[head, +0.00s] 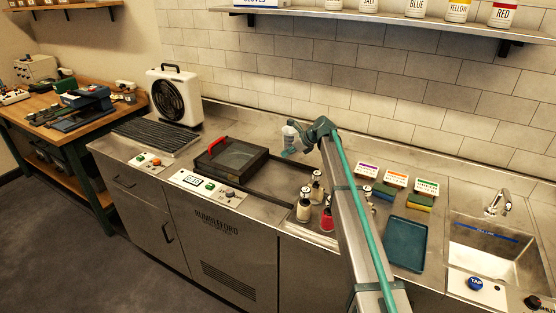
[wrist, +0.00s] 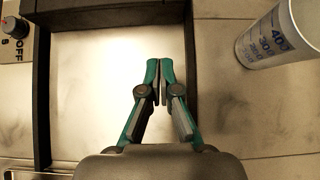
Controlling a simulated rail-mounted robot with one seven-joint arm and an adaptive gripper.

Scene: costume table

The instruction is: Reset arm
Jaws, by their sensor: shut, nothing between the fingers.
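My gripper (wrist: 160,64) is shut and empty in the wrist view, its two teal and grey fingers together at the tips. It hangs above a pale metal surface (wrist: 95,95) framed by dark edges. In the head view my arm reaches from the bottom right up to the middle, and the small gripper end (head: 291,151) is over the counter near the back wall. A white measuring cup with blue marks (wrist: 282,38) is right of the fingers in the wrist view, apart from them.
A dark lidded box with a red handle (head: 232,157) is left of the arm. Small bottles (head: 303,204), a blue tray (head: 405,244), sponges (head: 419,202) and a sink (head: 490,246) are near or right of it. A fan heater (head: 174,98) stands farther left. A shelf (head: 400,18) hangs above.

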